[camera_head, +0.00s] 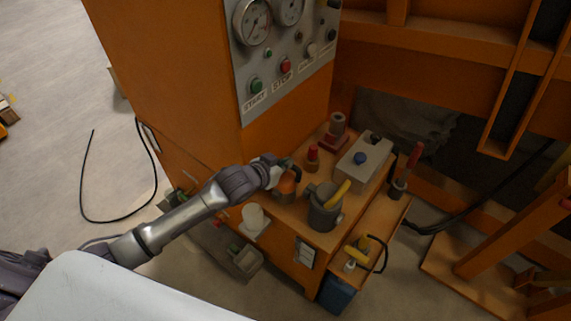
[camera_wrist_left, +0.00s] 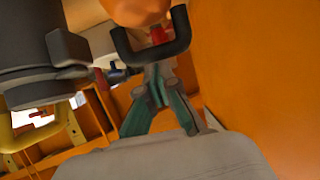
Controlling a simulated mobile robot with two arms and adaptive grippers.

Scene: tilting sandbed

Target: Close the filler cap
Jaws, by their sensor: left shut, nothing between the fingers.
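My left gripper (camera_head: 275,172) is shut and empty beside a copper-coloured pot (camera_head: 287,187) on an orange bench. In the left wrist view its fingertips (camera_wrist_left: 158,78) lie just below the pot's black loop handle (camera_wrist_left: 150,50); I cannot tell whether they touch. The pot's body (camera_wrist_left: 138,10) is cut off by the top edge. I cannot tell which part is the filler cap. My right gripper is out of view.
A grey jug (camera_head: 323,212) with a yellow handle stands right of the pot. A red-topped item (camera_head: 312,157) and a pipe stub (camera_head: 338,125) stand behind. An orange cabinet with a gauge panel (camera_head: 285,50) rises close behind the gripper.

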